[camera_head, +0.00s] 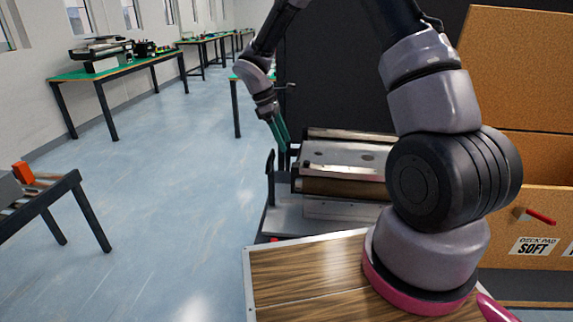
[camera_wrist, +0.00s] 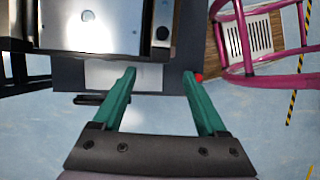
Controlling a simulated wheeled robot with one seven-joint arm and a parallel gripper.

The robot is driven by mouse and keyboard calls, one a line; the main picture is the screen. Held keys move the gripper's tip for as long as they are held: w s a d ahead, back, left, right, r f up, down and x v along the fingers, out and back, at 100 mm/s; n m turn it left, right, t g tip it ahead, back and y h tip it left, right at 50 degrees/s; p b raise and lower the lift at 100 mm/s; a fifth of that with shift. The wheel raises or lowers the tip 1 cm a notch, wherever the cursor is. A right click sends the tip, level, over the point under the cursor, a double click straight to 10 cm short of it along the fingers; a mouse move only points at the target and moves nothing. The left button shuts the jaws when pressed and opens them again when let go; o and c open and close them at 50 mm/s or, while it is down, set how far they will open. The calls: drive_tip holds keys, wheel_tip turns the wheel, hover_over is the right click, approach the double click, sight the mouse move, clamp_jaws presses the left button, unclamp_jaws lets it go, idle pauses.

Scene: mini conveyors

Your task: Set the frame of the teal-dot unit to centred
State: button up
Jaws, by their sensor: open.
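A mini conveyor unit stands ahead of me, with a silver metal top plate (camera_head: 340,155) and a brown roller (camera_head: 345,187) along its near side. No teal dot can be made out on it, so I cannot tell whether it is the teal-dot unit or how its frame is set. A black upright lever (camera_head: 270,165) stands at its left end. My gripper (camera_head: 283,144) is open and empty, its teal fingers pointing down by the unit's left end. In the wrist view the fingers (camera_wrist: 160,75) reach toward the unit's edge, with the metal plate (camera_wrist: 110,35) beyond.
A wood-topped surface (camera_head: 300,275) lies in front of the unit. Green-topped benches (camera_head: 120,68) line the left wall. The blue floor (camera_head: 190,180) left of the unit is clear.

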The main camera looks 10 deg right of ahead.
sight(295, 165)
drive_tip(key=x, duration=1)
drive_tip(key=shift+d+f, duration=0.1)
drive_tip(key=shift+c, duration=0.3)
clamp_jaws()
